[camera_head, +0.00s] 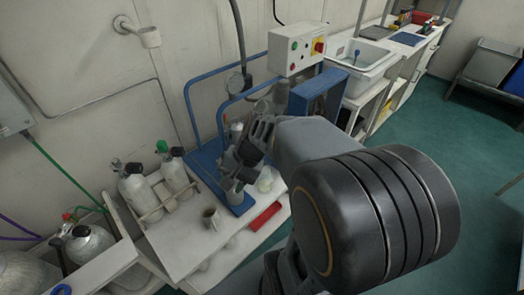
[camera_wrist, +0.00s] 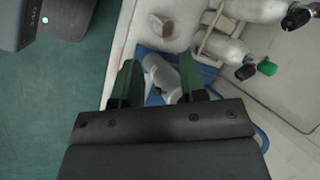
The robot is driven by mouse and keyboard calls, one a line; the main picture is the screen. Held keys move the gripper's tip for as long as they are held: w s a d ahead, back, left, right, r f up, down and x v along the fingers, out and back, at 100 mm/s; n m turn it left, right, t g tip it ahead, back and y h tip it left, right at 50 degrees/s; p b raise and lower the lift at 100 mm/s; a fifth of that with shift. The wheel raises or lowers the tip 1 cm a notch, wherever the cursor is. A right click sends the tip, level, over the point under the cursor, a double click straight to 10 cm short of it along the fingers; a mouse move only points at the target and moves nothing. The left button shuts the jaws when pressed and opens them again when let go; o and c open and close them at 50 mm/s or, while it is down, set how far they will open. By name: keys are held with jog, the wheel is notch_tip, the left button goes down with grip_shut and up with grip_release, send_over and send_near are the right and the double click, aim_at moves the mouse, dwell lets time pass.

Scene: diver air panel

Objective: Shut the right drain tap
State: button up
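My gripper (camera_head: 243,168) is over the blue-based stand by the bench, seen from behind my arm. In the wrist view its two green-padded fingers (camera_wrist: 160,72) are apart. A pale grey, rounded fitting (camera_wrist: 163,84) shows between and beyond them, over a blue base (camera_wrist: 208,74). I cannot tell whether the fingers touch it. In the head view a grey cylindrical bowl (camera_head: 235,191) stands just below my gripper, on the blue base (camera_head: 241,208). No drain tap can be made out clearly; my gripper and arm hide much of this area.
A mug (camera_head: 212,218) stands on the white bench (camera_head: 178,238), left of the bowl. Small gas cylinders (camera_head: 173,172) stand in a rack further left. A red object (camera_head: 265,216) lies at the bench's front. A blue rail (camera_head: 188,105) and control box (camera_head: 297,48) are behind.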

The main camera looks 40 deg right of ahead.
jog(key=w+d+f+m+t+y+b, duration=0.3)
jog(key=w+d+f+m+y+b, duration=0.15)
jog(key=f+m, duration=0.35)
jog(key=w+d+f+m+t+h+b, duration=0.1)
jog(key=d+f+m+t+h+b, duration=0.1)
jog(key=d+f+m+t, duration=0.35)
jog(key=w+d+f+m+t+h+b, duration=0.25)
jog(key=d+m, duration=0.45)
jog(key=d, duration=0.4)
jog(key=w+d+f+m+t+h+b, duration=0.1)
jog(key=d+f+m+t+h+b, duration=0.15)
jog(key=d+m+t, duration=0.4)
jog(key=shift+g+y, duration=0.25)
jog(key=shift+g, duration=0.3)
jog(key=w, duration=0.8)
jog(key=w+a, duration=0.1)
jog(key=w, duration=0.3)
jog(key=shift+w+f, duration=0.25)
jog(key=shift+f, duration=0.1)
jog(key=shift+c, duration=0.2)
grip_shut()
